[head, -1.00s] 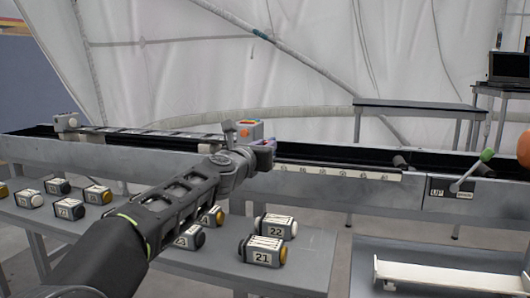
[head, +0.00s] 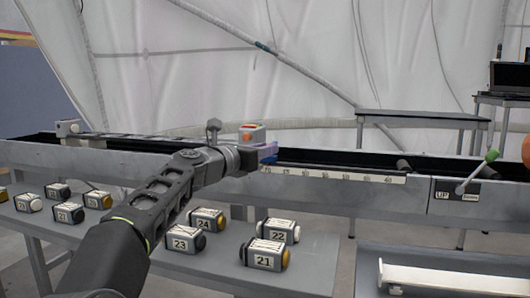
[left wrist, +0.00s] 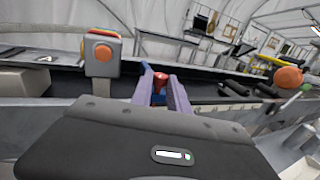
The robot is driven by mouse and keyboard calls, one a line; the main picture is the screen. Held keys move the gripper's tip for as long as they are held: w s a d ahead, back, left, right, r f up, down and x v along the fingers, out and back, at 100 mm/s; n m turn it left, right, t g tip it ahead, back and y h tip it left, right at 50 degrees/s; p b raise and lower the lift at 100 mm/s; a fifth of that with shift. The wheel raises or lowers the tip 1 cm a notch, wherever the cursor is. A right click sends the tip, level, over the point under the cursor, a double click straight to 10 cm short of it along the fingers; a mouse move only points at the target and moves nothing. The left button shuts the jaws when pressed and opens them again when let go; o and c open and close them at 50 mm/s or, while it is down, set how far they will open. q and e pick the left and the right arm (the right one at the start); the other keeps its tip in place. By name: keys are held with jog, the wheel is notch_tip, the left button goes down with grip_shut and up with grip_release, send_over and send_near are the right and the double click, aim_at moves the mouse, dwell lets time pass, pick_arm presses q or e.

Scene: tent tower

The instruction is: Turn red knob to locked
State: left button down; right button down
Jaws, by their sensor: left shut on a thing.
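The red knob (left wrist: 159,80) shows in the left wrist view between the two purple fingers of my left gripper (left wrist: 161,92). The fingers are shut on it. In the head view my left gripper (head: 268,152) reaches to the long grey metal trough (head: 330,188), beside a small box with an orange button (head: 249,135); the knob is hidden there. The button box (left wrist: 101,55) stands left of the fingers in the left wrist view. I cannot read any locked mark. My right gripper is not in view.
Several numbered blocks, among them block 21 (head: 265,256), sit on the low grey shelf (head: 215,262) in front. A lever with a green grip (head: 491,156) stands at the right. An orange ball (left wrist: 289,78) also shows at the right.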

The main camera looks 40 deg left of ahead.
pick_arm(q)
jog(key=c, duration=1.3)
grip_release()
jog(key=shift+s+p, duration=0.5)
jog(key=shift+s, duration=3.4)
